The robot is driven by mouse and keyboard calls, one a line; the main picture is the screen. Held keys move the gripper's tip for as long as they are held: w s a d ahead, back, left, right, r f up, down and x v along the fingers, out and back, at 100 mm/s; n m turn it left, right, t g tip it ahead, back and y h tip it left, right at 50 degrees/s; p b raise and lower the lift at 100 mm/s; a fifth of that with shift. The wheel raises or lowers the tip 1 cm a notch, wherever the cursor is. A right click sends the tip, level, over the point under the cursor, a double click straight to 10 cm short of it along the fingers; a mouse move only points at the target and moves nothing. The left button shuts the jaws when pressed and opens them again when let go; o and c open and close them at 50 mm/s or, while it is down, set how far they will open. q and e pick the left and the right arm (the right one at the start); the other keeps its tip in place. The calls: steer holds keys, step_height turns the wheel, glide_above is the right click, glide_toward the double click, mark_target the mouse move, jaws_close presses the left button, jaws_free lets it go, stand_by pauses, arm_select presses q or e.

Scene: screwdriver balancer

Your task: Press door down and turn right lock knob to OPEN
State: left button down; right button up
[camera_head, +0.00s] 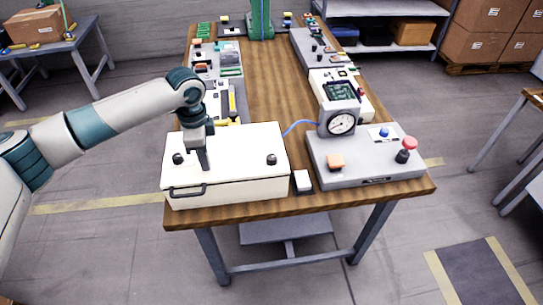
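A white box (235,185) with a flat white door (235,140) on top sits at the table's near left corner. The door lies flat or nearly flat; I cannot tell whether it is fully down. The left lock knob (178,158) and right lock knob (272,159) are small and black, on top near the front. Their markings are too small to read. My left gripper (204,166) points down over the door, just right of the left knob, with its fingers together in one narrow shape. Its tips look at or very near the door surface. My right gripper is out of view.
A black handle (188,191) is on the box front. To the right stand a small white block (302,182) and a grey panel (370,168) with a gauge (341,124) and a red-topped lever (408,145). Trays of parts line the wooden table (265,85); its middle is clear.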

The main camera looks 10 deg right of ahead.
arm_select(q)
steer(key=shift+f, duration=0.9)
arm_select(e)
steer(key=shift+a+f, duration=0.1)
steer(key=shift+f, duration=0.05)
